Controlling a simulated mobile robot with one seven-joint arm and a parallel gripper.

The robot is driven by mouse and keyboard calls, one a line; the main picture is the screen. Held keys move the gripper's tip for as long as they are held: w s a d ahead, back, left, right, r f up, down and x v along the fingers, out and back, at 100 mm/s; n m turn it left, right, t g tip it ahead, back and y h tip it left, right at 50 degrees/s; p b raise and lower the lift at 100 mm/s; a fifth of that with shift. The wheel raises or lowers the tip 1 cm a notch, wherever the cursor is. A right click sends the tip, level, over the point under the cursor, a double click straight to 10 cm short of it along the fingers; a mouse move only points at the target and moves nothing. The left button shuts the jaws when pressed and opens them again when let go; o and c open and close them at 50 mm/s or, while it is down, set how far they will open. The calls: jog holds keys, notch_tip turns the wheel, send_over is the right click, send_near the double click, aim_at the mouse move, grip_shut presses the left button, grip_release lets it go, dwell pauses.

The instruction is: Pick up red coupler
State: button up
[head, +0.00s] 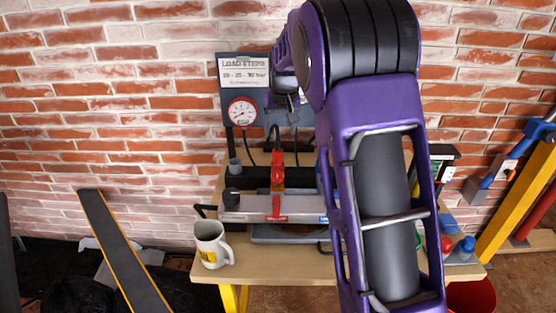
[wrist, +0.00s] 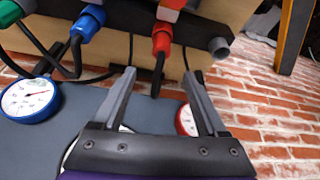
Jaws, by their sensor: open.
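The red coupler (wrist: 161,40) shows in the wrist view with a dark hose running from its end. It lies just beyond the gap between my fingertips, and neither finger visibly touches it. In the head view the red coupler (head: 277,158) is upright above the bench, with its hose curving up toward the gauge board. My gripper (wrist: 160,72) is open and empty. In the head view my gripper (head: 293,104) is small and partly hidden by my purple arm, in front of the board. A blue coupler (wrist: 86,24) sits to the left in the wrist view.
A red-rimmed gauge (head: 242,112) is on the board (head: 228,70); a blue-rimmed gauge (wrist: 30,103) shows in the wrist view. A dark bar (wrist: 215,45) runs behind the couplers. A mug (head: 211,246) stands at the bench's front left. A yellow post (head: 515,200) stands right.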

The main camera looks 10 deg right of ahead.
aim_at(278, 146)
jog(key=x, duration=0.4)
jog(key=shift+w, duration=0.1)
jog(key=b+x, duration=0.1)
jog(key=x, duration=0.4)
jog(key=shift+a+f, duration=0.15)
grip_shut()
